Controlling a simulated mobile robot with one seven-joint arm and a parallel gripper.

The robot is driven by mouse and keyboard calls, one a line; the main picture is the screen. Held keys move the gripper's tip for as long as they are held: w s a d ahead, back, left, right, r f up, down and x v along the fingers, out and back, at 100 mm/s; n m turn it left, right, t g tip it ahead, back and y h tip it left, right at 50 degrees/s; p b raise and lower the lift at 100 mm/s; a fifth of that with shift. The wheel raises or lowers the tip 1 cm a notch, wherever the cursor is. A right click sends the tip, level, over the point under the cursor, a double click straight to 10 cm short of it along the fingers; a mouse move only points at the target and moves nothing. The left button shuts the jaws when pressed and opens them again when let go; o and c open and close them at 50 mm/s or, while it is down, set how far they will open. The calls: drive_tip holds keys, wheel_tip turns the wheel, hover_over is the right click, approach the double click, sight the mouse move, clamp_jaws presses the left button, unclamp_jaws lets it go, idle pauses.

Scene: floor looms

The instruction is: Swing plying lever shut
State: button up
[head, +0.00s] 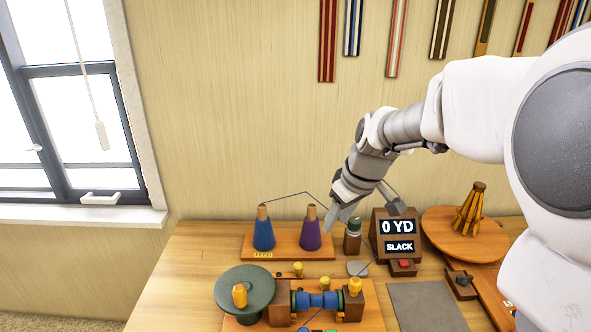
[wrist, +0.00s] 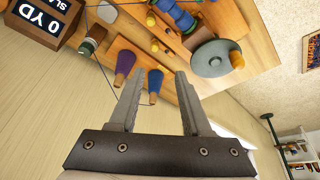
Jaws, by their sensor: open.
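A wooden winding device (head: 325,305) stands at the front of the bench, with a blue spool (head: 316,300) between wooden blocks and a dark green wheel (head: 245,290) at its left. A small wooden bar with a yellow knob (head: 298,269) lies behind the spool; it may be the plying lever, but no label confirms this. Other yellow knobs sit on the wheel and the right block. My gripper (head: 343,215) is open and empty above the back of the bench, right of the purple cone. In the wrist view, my gripper (wrist: 157,74) points toward the cones, apart from the device.
A blue cone (head: 263,234) and a purple cone (head: 310,234) stand on a FEED board, with thread above them. A display box (head: 396,228) reads "0 YD" and "SLACK". A dark green-topped bottle (head: 353,236) stands between. A round wooden stand (head: 465,240) is at right.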

sight(299, 265)
drive_tip(key=w+a+f+n+g+y+b, duration=0.1)
drive_tip(key=w+a+f+n+y, duration=0.15)
drive_tip(key=w+f, duration=1)
drive_tip(key=shift+n+h, duration=0.35)
drive_tip(key=shift+n, duration=0.1)
drive_tip(key=x, duration=0.6)
drive_tip(key=s+x, duration=0.1)
drive_tip(key=x, duration=1.1)
drive_tip(key=shift+s+d+f, duration=0.15)
drive_tip(key=shift+d+f, duration=0.15)
drive_tip(key=shift+f, duration=0.25)
clamp_jaws()
